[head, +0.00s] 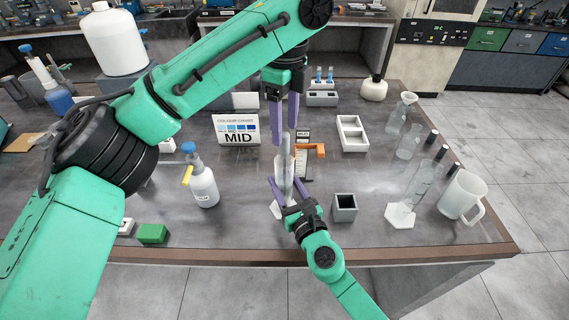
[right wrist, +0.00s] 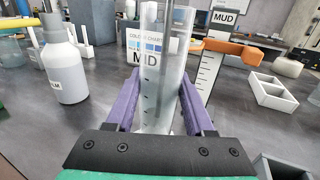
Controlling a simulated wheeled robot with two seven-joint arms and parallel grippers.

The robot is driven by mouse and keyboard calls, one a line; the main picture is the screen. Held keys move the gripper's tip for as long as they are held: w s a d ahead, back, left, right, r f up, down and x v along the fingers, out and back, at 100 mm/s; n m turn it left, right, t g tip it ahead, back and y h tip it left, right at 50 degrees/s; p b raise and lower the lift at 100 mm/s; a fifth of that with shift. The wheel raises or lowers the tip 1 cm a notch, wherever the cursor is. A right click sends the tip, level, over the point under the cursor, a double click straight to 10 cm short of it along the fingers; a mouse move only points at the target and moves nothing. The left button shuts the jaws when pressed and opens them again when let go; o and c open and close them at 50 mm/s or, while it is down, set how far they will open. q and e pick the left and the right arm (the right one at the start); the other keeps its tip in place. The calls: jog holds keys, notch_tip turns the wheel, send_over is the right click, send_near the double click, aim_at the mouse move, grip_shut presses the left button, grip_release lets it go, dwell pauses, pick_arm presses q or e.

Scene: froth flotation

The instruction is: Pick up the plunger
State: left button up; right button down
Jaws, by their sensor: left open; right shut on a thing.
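A clear graduated cylinder (head: 284,182) stands upright on a pale foot near the table's middle; it fills the centre of the right wrist view (right wrist: 160,95). The plunger appears to be the grey rod (head: 285,145) rising from its mouth; its lower part is hard to tell through the clear wall. My right gripper (head: 284,181) is shut on the cylinder, its purple fingers on either side. My left gripper (head: 282,128) points down above the cylinder, open, its fingertips on either side of the rod's top. I cannot tell whether they touch it.
A wash bottle (head: 203,186) and the colour chart (head: 237,130) stand left. An orange piece (head: 311,149) beside a scale card is close right of the cylinder. A grey square cup (head: 344,208), white tray (head: 352,133), another cylinder (head: 413,186) and a jug (head: 461,196) stand further right.

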aim_at(284, 149)
pick_arm(q)
notch_tip(284, 149, down, 7)
jog(key=shift+w+f, duration=0.1)
jog(key=shift+w, duration=0.05)
grip_shut()
dwell(1.4)
